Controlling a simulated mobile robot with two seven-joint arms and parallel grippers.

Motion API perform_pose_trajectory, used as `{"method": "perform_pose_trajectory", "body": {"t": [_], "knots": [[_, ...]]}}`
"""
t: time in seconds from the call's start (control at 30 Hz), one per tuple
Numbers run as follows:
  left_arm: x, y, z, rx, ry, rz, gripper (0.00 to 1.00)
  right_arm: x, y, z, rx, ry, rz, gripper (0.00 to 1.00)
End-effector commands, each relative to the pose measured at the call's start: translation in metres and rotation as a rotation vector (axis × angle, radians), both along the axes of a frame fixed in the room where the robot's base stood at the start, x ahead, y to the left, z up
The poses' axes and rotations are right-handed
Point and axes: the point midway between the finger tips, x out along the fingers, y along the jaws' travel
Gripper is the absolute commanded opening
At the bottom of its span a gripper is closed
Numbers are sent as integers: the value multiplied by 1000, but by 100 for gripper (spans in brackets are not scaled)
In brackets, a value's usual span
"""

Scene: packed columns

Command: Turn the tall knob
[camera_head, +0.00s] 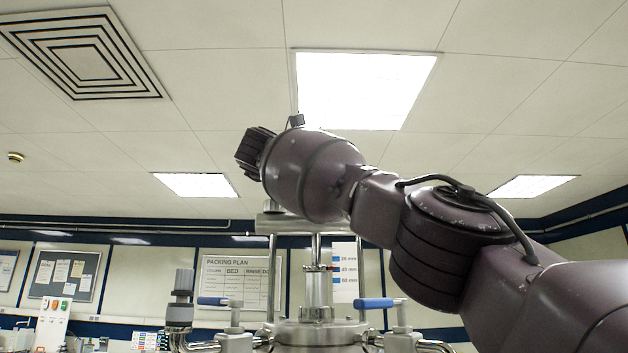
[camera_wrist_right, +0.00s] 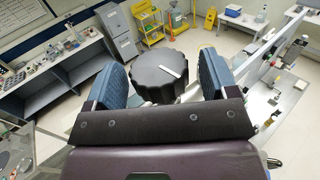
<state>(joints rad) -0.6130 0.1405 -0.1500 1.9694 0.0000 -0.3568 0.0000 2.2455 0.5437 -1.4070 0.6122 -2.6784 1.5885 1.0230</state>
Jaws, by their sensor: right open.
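The tall knob (camera_wrist_right: 146,80) shows in the right wrist view as a black, fluted round cap with a white line on its top. My right gripper (camera_wrist_right: 160,64) is open, with one blue-padded finger on each side of the knob. A narrow gap seems to show on both sides; contact cannot be told. The knob's lower part is hidden by my gripper body. In the head view my right arm comes in from the right, and its dark hand (camera_head: 254,152) is raised above the steel column (camera_head: 318,290). I cannot make out the knob there. My left gripper is not in view.
Blue-handled valves (camera_head: 374,303) and a grey-capped fitting (camera_head: 180,310) stand around the column's lid, with steel rods rising from it. A wall board (camera_head: 240,283) hangs behind. The wrist view shows a bench (camera_wrist_right: 60,75), a yellow cart (camera_wrist_right: 150,25) and open floor.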

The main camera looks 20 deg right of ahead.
Motion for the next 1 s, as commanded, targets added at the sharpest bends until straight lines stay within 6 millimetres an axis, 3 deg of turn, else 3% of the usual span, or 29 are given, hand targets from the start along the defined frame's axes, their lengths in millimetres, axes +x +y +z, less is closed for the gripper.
{"method": "perform_pose_trajectory", "body": {"t": [0.17, 0.6, 1.0], "knots": [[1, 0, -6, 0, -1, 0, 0, -10, 14, 0, -2, -3, 2, 79], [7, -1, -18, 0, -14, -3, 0, -55, 72, -1, -2, -1, 2, 79], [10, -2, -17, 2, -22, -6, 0, -65, 86, 0, -1, -1, 0, 79]]}}
